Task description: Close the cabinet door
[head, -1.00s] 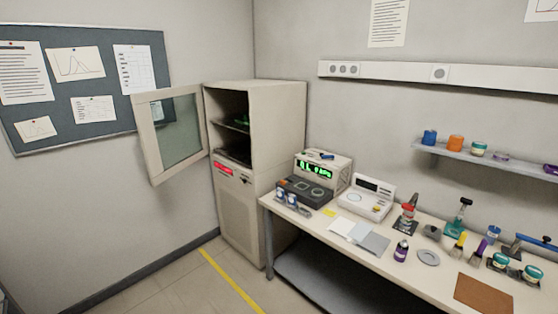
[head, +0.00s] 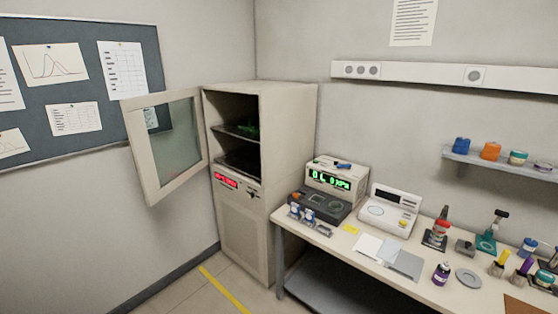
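The cabinet (head: 284,150) is a tall beige unit in the corner, left of the workbench. Its upper compartment is open and dark inside, with shelves and a small green item (head: 248,130). The cabinet door (head: 138,152) is a beige frame with a glass pane. It stands swung wide open to the left, hinged at the cabinet's left edge, in front of the wall. A red display (head: 226,180) shows below the opening. Neither of my grippers is in the head view.
A workbench (head: 360,278) right of the cabinet holds a device with a green display (head: 336,177), a white instrument (head: 388,210), papers and several small lab items. A wall shelf (head: 500,162) holds jars. The floor before the cabinet, with a yellow line (head: 222,290), is clear.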

